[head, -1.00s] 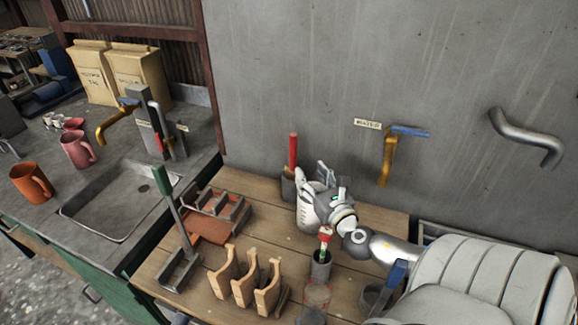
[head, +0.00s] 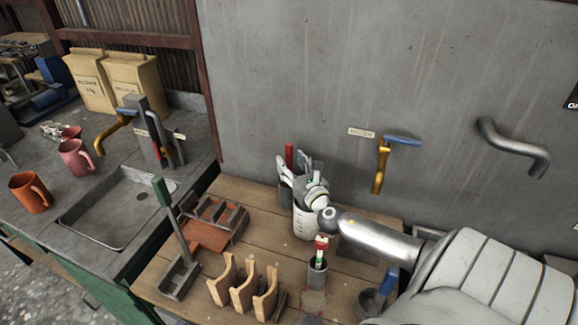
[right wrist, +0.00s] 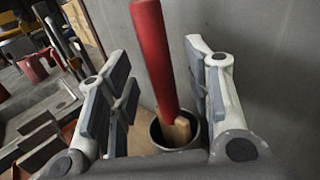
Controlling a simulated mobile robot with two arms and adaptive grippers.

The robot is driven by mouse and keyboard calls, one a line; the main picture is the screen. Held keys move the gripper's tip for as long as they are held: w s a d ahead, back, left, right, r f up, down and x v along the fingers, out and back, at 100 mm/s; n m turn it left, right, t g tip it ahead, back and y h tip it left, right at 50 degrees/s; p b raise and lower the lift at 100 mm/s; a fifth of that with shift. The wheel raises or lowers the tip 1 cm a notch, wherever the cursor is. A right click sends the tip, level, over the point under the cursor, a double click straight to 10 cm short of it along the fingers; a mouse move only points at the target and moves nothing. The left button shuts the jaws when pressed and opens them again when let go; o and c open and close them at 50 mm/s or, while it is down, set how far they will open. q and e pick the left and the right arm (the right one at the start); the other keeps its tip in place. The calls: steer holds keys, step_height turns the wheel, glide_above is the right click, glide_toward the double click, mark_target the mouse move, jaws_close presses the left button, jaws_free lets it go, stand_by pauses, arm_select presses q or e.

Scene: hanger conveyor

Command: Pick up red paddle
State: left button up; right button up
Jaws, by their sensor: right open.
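The red paddle's long red handle (head: 289,154) stands up near the wall at the back of the wooden bench in the head view. It fills the middle of the right wrist view (right wrist: 153,55). Its pale wooden lower part sits in a round grey cup (right wrist: 194,160). My right gripper (head: 299,170) is open, with a finger to each side of the handle; the fingers also show in the right wrist view (right wrist: 164,85). I see gaps between the handle and both fingers. The gripper hides most of the cup in the head view. My left gripper is out of view.
A small cup (head: 317,277) with a red-topped item stands in front of my right arm. Wooden holders (head: 243,288), a green-handled tool (head: 162,191) and a reddish tray (head: 208,236) lie to the left. The grey wall (head: 300,70) is close behind.

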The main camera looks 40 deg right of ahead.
steer(key=shift+x, duration=1.2)
jaws_close()
